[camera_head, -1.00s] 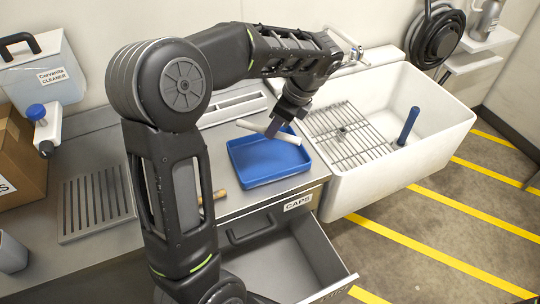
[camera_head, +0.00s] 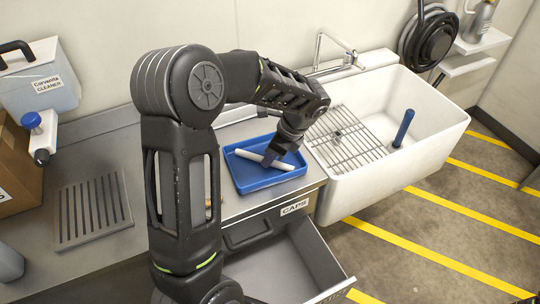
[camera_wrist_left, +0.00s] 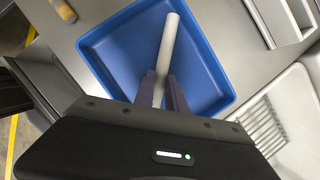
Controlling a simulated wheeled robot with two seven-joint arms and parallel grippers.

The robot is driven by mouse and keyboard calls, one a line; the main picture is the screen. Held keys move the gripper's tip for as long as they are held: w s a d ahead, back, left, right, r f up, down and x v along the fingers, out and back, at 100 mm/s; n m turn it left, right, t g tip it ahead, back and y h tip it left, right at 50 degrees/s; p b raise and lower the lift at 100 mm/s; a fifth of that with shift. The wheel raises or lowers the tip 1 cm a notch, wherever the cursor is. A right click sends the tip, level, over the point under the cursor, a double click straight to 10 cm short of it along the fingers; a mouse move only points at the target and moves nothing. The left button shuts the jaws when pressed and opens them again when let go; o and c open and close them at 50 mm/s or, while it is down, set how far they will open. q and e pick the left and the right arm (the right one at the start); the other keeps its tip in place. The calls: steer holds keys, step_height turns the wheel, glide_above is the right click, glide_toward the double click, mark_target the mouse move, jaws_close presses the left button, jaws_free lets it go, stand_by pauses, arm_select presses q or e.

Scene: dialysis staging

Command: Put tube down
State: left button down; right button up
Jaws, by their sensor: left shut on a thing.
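The tube (camera_head: 252,156) is a plain white cylinder at the blue tray on the counter. It also shows in the left wrist view (camera_wrist_left: 169,42), running up from between the fingers. My left gripper (camera_head: 272,157) is shut on the tube and points down into the blue tray (camera_head: 262,183). The tray's floor and walls also show in the left wrist view (camera_wrist_left: 112,52). The tube appears low over or on the tray floor; I cannot tell whether it touches. My right gripper is not in view.
A white sink (camera_head: 435,135) with a wire rack (camera_head: 345,140) and an upright blue cylinder (camera_head: 404,127) stands right of the tray. An open drawer (camera_head: 300,262) juts out below. A drain grate (camera_head: 95,210) and a cleaner container (camera_head: 40,85) are at left.

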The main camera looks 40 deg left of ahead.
arm_select(q)
steer(key=shift+f, duration=0.15)
steer(key=c, duration=1.4)
jaws_free()
steer(key=shift+o, duration=0.2)
steer(key=v, duration=1.2)
steer(key=shift+d, duration=0.15)
